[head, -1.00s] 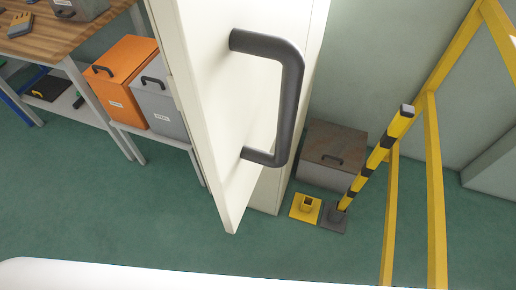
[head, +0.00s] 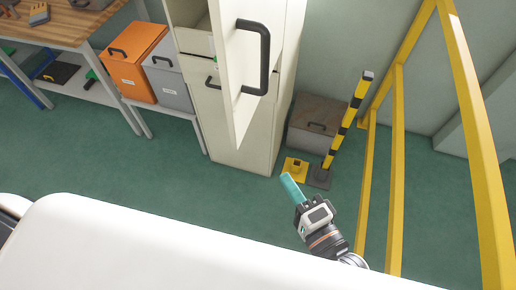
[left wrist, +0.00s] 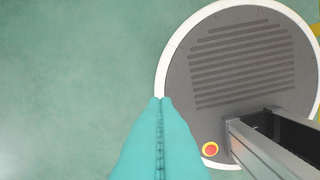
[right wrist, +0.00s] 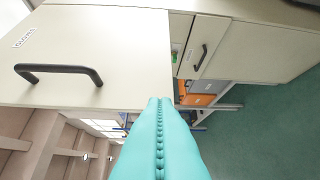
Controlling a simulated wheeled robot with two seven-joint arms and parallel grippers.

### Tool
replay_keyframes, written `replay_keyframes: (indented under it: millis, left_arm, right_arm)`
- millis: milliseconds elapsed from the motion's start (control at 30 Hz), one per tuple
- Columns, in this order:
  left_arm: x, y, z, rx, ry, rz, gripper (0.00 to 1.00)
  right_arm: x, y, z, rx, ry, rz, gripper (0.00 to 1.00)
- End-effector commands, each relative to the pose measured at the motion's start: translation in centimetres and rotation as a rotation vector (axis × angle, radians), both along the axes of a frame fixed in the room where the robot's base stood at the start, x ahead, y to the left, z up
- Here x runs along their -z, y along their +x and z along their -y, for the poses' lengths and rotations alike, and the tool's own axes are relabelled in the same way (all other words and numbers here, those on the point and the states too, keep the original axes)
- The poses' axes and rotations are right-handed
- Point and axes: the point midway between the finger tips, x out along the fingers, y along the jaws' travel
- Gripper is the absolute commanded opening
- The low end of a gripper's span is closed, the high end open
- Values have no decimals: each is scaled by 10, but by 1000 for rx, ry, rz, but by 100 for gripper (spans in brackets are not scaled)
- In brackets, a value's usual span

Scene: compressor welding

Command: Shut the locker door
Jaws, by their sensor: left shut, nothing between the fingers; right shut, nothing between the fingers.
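The cream locker (head: 235,140) stands upright ahead of me in the head view. Its upper door (head: 228,85) is swung open towards me, with a dark handle (head: 266,60) on its face. In the right wrist view the door (right wrist: 120,45) and its handle (right wrist: 60,70) show large at the left, beside the locker body (right wrist: 260,45). My right gripper (head: 284,178) is shut and empty, below and right of the door and apart from it in the head view. My left gripper (left wrist: 160,99) is shut and empty over the floor in its wrist view; the head view does not show it.
An orange box (head: 133,65) and a grey box (head: 168,75) sit left of the locker. A brown-topped box (head: 315,120), a striped post (head: 348,120) and a yellow rail (head: 480,140) stand to the right. Green floor lies open in front.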

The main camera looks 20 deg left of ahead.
Motion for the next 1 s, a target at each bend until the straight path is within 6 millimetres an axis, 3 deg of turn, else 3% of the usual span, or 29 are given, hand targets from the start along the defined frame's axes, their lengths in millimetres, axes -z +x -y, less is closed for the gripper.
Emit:
replay_keyframes:
  millis: [33, 167, 433, 700, 1000]
  left_arm:
    - [-4, 1, -1, -1, 1, 1, 0]
    - [-6, 2, -2, -2, 2, 3, 0]
    - [-23, 13, -6, -4, 6, 19, 0]
    - [-39, 9, -5, -3, 6, 14, 0]
    - [-52, 5, -5, -1, 6, 7, 0]
  right_arm:
    - [-18, -3, -1, -6, 38, 3, 0]
    - [-34, -4, -4, -12, 83, 3, 0]
    - [-37, 28, -32, -12, 82, 7, 0]
    - [-37, 70, -71, -13, 78, 6, 0]
    - [-34, 70, -106, -11, 78, 5, 0]
